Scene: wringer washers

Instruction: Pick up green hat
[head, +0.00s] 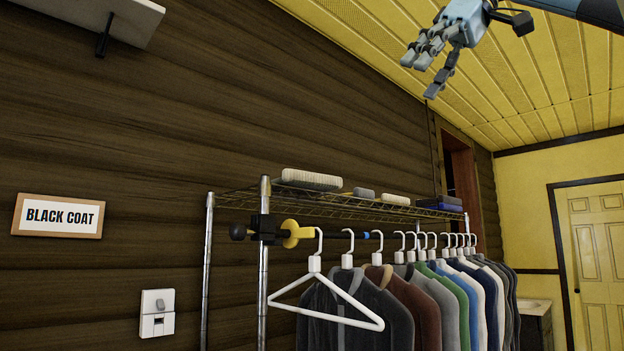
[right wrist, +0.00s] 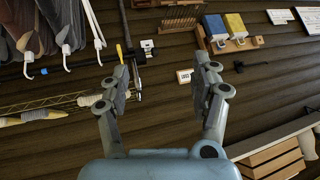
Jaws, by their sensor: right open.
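I make out no green hat in either view. My right gripper (head: 428,72) is high at the upper right of the head view, in front of the yellow ceiling, open and empty. In the right wrist view its two fingers (right wrist: 161,75) are spread wide with nothing between them; the dark plank wall shows beyond. A green garment (head: 451,308) hangs among other clothes on the rack, well below the gripper. My left gripper is not in view.
A "BLACK COAT" sign (head: 58,215) is on the wall. A shelf (head: 120,18) juts out upper left. Yellow and blue boxes (right wrist: 225,25) show in the wrist view.

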